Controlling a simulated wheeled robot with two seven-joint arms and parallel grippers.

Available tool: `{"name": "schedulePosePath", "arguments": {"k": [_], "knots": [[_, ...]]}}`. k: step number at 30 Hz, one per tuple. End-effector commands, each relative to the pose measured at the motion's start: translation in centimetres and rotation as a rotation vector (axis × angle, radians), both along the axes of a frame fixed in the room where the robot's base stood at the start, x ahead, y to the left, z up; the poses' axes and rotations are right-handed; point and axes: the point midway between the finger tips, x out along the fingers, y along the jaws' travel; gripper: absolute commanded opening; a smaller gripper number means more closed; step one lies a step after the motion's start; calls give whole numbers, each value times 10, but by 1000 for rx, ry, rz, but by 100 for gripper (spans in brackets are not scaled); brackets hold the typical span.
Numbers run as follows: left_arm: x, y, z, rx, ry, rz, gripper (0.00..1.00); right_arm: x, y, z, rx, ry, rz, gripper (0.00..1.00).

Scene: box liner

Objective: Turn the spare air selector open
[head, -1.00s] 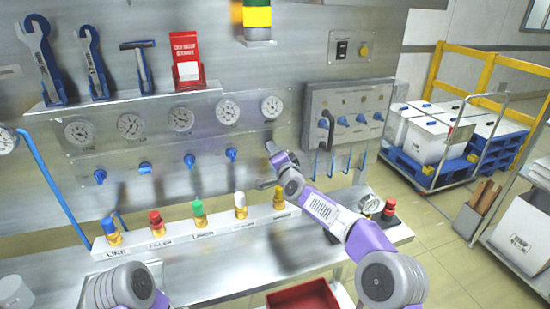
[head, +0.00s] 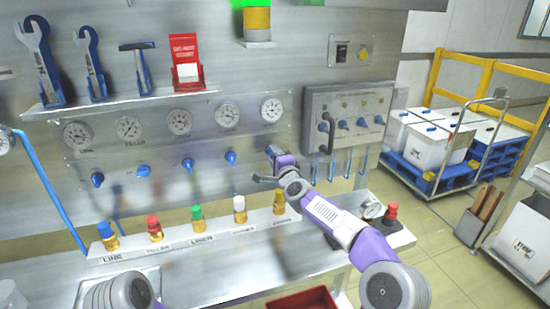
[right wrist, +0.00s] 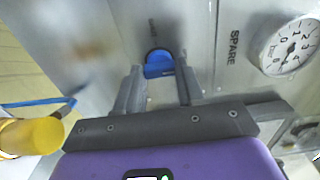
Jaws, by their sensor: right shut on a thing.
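The spare air selector is a blue knob (right wrist: 158,64) on the steel panel, beside the "SPARE" label in the right wrist view. My right gripper (right wrist: 160,78) has one finger on each side of the knob and is shut on it. In the head view my right gripper (head: 271,153) is at the panel below the rightmost gauge and largely covers the knob. The knob's exact turn angle is hard to tell. My left arm shows only at the bottom left of the head view; its gripper is out of view.
The spare gauge (right wrist: 290,48) sits beside the knob. Several other blue knobs (head: 188,164) line the panel to the left. A ledge of colored-cap fittings (head: 197,212) runs below. A grey box with blue knobs (head: 345,115) is on the right.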

Motion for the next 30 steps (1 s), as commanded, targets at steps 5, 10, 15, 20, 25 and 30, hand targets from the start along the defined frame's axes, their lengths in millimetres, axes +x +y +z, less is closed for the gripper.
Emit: {"name": "schedulePosePath", "arguments": {"k": [5, 10, 15, 20, 25, 30], "knots": [[0, 0, 0, 0, 0, 0, 43, 0, 0, 0, 5, 2, 0, 8], [0, 0, 0, 0, 0, 0, 43, 0, 0, 0, 5, 2, 0, 49], [0, 0, 0, 0, 0, 0, 43, 0, 0, 0, 3, 1, 0, 64], [0, 0, 0, 0, 0, 0, 43, 0, 0, 0, 2, 1, 0, 64], [0, 0, -2, 0, 0, 0, 43, -4, -2, 0, 3, 1, -1, 64], [0, 0, -7, 0, 0, 0, 43, -18, -7, 0, 3, 1, -1, 64]]}}
